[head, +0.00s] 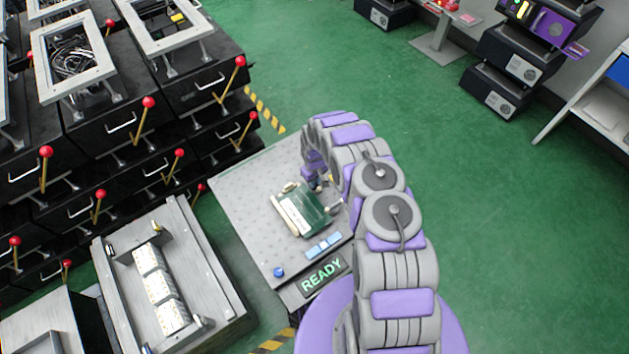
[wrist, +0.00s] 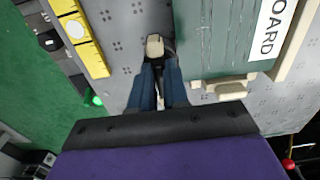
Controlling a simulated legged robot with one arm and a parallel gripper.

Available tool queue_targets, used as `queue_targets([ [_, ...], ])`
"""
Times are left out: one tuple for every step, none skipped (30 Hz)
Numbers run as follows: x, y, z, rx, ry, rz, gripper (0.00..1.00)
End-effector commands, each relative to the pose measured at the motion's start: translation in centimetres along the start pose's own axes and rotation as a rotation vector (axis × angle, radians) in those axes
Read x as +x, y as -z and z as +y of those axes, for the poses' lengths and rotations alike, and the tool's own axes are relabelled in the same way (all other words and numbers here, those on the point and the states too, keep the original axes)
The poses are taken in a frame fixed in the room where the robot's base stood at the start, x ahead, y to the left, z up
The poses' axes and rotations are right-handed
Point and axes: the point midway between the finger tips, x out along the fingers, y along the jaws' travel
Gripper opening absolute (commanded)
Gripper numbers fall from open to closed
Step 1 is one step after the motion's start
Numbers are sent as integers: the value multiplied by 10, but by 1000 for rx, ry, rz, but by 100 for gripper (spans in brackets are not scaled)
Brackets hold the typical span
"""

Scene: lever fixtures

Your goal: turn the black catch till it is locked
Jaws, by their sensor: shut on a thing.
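A green box (head: 309,208) with a cream edge and a white label sits on a grey perforated plate (head: 245,195) in the head view. In the wrist view the box (wrist: 215,40) fills the upper right. My gripper (wrist: 158,72) has its dark blue fingers close together, beside the box's left side. They are shut on a small dark piece with a beige end (wrist: 154,45), which I take for the black catch. The fingers hide most of it, so its angle cannot be told. In the head view my gripper (head: 318,187) is small and partly hidden at the box's far side.
A READY sign (head: 322,277) and a blue knob (head: 279,272) are at the plate's near edge. A yellow strip (wrist: 78,35) lies left of my fingers. Black drawers with red-knobbed levers (head: 140,122) stand left. Green floor (head: 500,220) is open on the right.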

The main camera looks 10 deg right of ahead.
Motion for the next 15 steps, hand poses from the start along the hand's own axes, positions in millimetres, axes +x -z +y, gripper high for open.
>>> queue_targets([
  [0, 0, 0, 0, 1, -1, 0],
  [0, 0, 0, 0, 1, -1, 0],
  [0, 0, 0, 0, 1, -1, 0],
  [0, 0, 0, 0, 1, -1, 0],
  [0, 0, 0, 0, 1, -1, 0],
  [0, 0, 0, 0, 1, -1, 0],
  [0, 0, -1, 1, 1, -1, 0],
  [0, 0, -1, 3, 1, -2, 0],
  [0, 0, -1, 6, 1, -2, 0],
  [0, 0, -1, 10, 1, -2, 0],
  [0, 0, -1, 15, 1, -2, 0],
  [0, 0, -1, 25, 1, -2, 0],
  [0, 0, -1, 35, 1, -2, 0],
  [0, -1, -1, 45, 1, -2, 0],
  [0, -1, -1, 62, 1, -3, 0],
])
